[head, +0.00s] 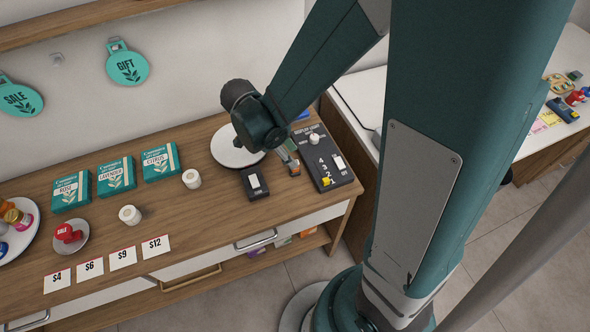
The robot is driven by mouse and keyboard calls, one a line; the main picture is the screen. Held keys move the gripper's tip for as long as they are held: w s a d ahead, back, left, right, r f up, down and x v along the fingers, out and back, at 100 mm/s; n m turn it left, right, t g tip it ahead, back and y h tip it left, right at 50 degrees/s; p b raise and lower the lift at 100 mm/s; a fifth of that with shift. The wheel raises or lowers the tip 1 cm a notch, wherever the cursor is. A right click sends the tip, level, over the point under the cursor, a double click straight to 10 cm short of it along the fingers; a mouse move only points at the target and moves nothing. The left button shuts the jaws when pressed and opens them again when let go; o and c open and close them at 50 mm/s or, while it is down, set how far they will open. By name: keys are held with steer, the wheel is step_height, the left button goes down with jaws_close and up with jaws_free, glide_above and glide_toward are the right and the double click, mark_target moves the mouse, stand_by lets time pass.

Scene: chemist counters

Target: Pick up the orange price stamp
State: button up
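An orange knob-like piece (6,206) lies on a round white tray (30,238) at the far left edge of the head view. It may be the orange price stamp, but it is too small and cut off to be sure. A red stamp-like piece marked SALE (66,232) sits on a small grey dish to its right. My gripper (291,162) points down over the right part of the wooden counter, far to the right of the tray, beside the dark control panel. My arm partly hides it. A small orange-brown patch shows at its tips; I cannot tell what it is.
The wooden counter (205,215) carries teal boxes (115,175), white rolls (130,215), a round white plate (228,150), a small switch box (255,183), a display panel (330,160) and price cards (123,257). A white counter at right holds small coloured items.

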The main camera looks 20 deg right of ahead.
steer(key=shift+d+f, duration=0.15)
steer(key=shift+f, duration=0.2)
steer(key=shift+f, duration=0.1)
steer(key=shift+b+x, duration=0.3)
steer(key=shift+x, duration=2.15)
steer(key=shift+c, duration=0.7)
jaws_close()
